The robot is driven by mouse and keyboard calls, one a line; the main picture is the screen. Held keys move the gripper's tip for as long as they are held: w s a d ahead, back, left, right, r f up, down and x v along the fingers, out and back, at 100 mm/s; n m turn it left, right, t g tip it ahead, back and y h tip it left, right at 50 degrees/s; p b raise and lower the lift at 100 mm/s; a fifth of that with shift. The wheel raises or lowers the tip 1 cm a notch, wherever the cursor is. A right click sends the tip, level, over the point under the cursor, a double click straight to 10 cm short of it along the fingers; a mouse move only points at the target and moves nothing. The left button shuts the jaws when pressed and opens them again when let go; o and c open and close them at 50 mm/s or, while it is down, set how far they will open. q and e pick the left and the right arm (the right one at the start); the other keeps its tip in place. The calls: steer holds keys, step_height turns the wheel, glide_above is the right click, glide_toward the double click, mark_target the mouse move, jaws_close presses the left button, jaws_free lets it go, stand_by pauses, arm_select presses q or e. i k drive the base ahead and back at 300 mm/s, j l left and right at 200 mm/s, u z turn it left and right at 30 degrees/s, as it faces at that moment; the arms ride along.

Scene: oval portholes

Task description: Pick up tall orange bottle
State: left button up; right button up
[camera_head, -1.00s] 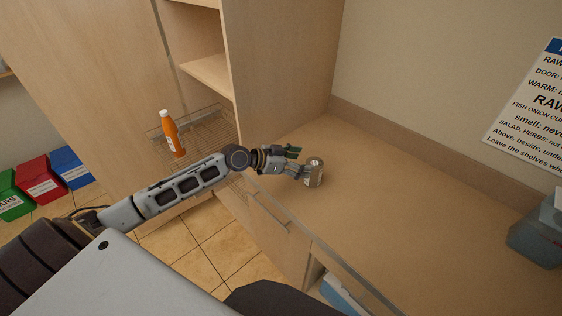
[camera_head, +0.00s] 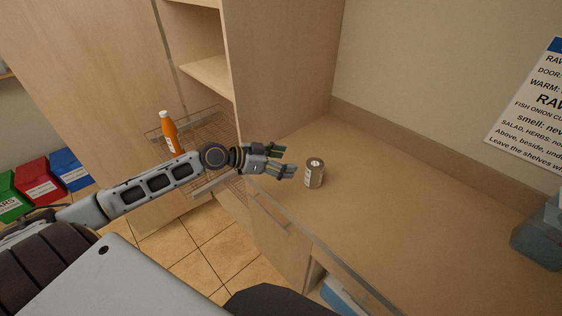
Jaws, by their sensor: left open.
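The tall orange bottle (camera_head: 170,134) with a white cap stands in a wire basket at the left, beside the tall wooden cabinet. Its lower part is partly hidden behind my left arm. My left gripper (camera_head: 289,161) is open and empty over the near left edge of the counter. It is to the right of the bottle and points away from it, toward a small can. My right gripper is not in view.
A small can (camera_head: 314,173) stands on the wooden counter (camera_head: 400,200), just right of my left gripper. The wire basket (camera_head: 209,131) extends from the cabinet (camera_head: 100,80). A bluish container (camera_head: 537,240) sits at the far right. Most of the counter is clear.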

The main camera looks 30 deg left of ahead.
mark_target(173, 139)
steer(key=u, duration=1.85)
